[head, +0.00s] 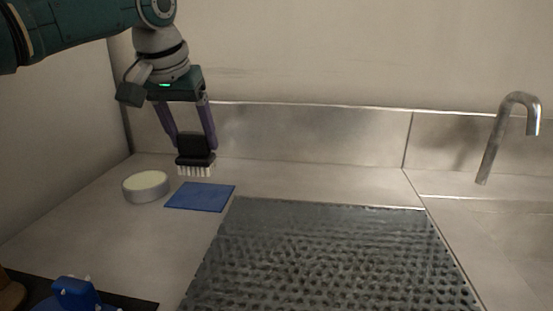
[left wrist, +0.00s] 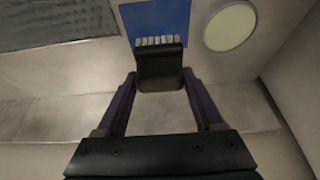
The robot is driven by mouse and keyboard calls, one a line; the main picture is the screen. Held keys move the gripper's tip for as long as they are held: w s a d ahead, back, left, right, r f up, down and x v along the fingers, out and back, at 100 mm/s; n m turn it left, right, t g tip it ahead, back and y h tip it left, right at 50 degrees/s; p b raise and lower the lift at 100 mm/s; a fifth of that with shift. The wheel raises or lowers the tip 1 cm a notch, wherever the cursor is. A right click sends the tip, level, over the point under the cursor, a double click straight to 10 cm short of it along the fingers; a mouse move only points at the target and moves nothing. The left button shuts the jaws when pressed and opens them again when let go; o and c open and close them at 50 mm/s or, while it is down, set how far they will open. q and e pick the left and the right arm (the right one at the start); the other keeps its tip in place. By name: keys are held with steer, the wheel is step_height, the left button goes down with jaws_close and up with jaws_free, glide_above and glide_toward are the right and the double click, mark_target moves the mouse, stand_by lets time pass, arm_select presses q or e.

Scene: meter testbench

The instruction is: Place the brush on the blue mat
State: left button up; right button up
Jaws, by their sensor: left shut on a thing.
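My left gripper (head: 195,142) is shut on the brush (head: 195,150), a black block with white bristles pointing down. The brush is held upright above the counter, just behind the back edge of the blue mat (head: 200,197) in the head view. In the left wrist view the brush (left wrist: 160,68) sits between the two purple fingers of the gripper (left wrist: 160,78), and its bristles overlap the near part of the blue mat (left wrist: 157,18). The mat is flat and bare. My right gripper is not in view.
A round grey dish with a pale top (head: 146,186) stands just left of the mat. A dark perforated drain mat (head: 330,255) covers the middle front. A metal backsplash (head: 300,135) runs behind, with a faucet (head: 497,140) at right. A blue object (head: 75,293) is at front left.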

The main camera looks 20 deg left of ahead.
mark_target(190, 146)
arm_select(q)
steer(key=shift+f+b, duration=0.4)
steer(key=shift+f, duration=2)
steer(key=shift+f, duration=0.15)
steer(key=o, duration=1.2)
steer(key=shift+r, duration=0.45)
steer(key=shift+p+v, duration=1.6)
steer(key=shift+v, duration=4.1)
